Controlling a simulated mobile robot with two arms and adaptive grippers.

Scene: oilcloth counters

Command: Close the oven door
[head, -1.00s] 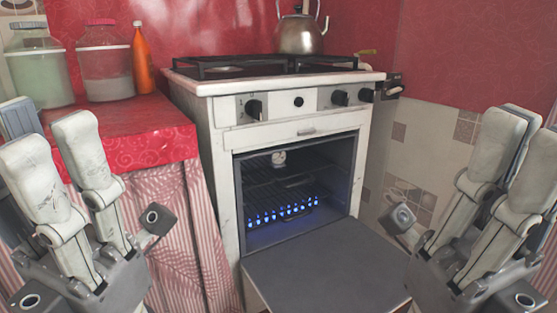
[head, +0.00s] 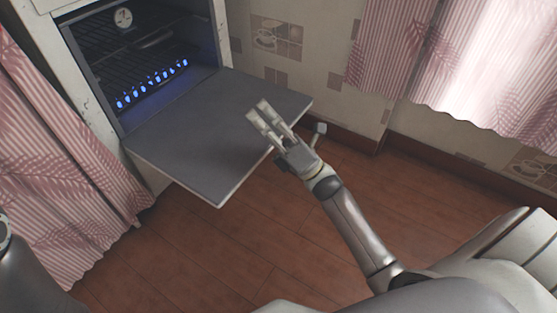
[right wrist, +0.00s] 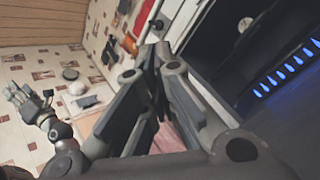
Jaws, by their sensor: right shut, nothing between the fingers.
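The oven (head: 82,72) stands at the upper left of the head view. Its grey door (head: 205,130) is folded down, about level, above the floor. My right gripper (head: 257,112) is at the door's right outer edge, its fingers overlapping the panel in the picture. It is shut and empty; I cannot tell whether it touches the door. In the right wrist view its fingers (right wrist: 155,75) fill the middle, with the dark oven interior (right wrist: 245,50) at right. A grey hand (right wrist: 28,105), apparently my left gripper, shows small at left there; its jaw state is unclear.
Blue flames (head: 150,85) burn inside the oven. A pink striped curtain (head: 65,170) hangs left of the door. The tiled wall (head: 310,60) is behind it at right. The wooden floor (head: 230,250) in front is clear apart from my arm.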

